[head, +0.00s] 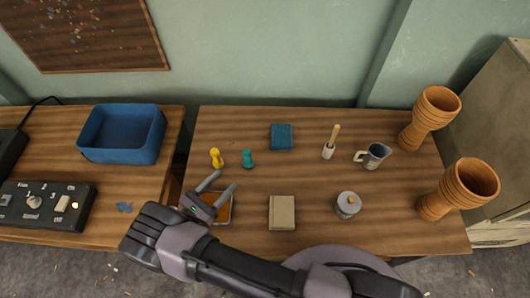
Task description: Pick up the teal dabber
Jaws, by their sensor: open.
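The teal dabber (247,158) stands upright on the wooden table, left of the middle, with a knob top and a wider base. A similar yellow dabber (216,158) stands just to its left. My gripper (222,182) is open and empty, its two fingers pointing up and to the right. In the picture it is below and left of the teal dabber, apart from it. The gripper and arm partly cover a small tray (230,212) with orange-brown contents. The height of the gripper above the table cannot be told.
A blue box (282,137) lies behind and right of the dabber, a tan block (282,213) in front. Further right are a brush (331,142), a jug (373,156), a lidded tin (347,205) and two goblet drums (431,117). A blue bin (122,134) sits on the left table.

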